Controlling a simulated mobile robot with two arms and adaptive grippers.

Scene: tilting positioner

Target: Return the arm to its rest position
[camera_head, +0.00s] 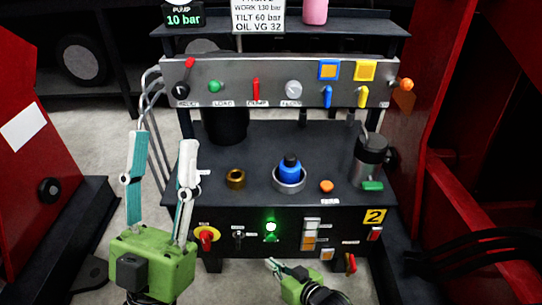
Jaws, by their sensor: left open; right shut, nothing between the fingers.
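My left gripper (160,165) is large in the view at the left, pointing up, its two fingers apart with nothing between them. It is in front of the left end of the dark bench (250,140). My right gripper (275,266) is low in the middle, in front of the bench's lower front panel, below the lit green button (271,226). Its fingers are together and hold nothing visible. Most of both arms lies outside the picture.
On the bench stand a brass ring (235,178), a blue bottle in a metal cup (289,181), an orange knob (326,186) and a grey canister (369,158). A valve panel (225,69) runs above. Red machine frames (459,220) flank the bench; grey floor shows between.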

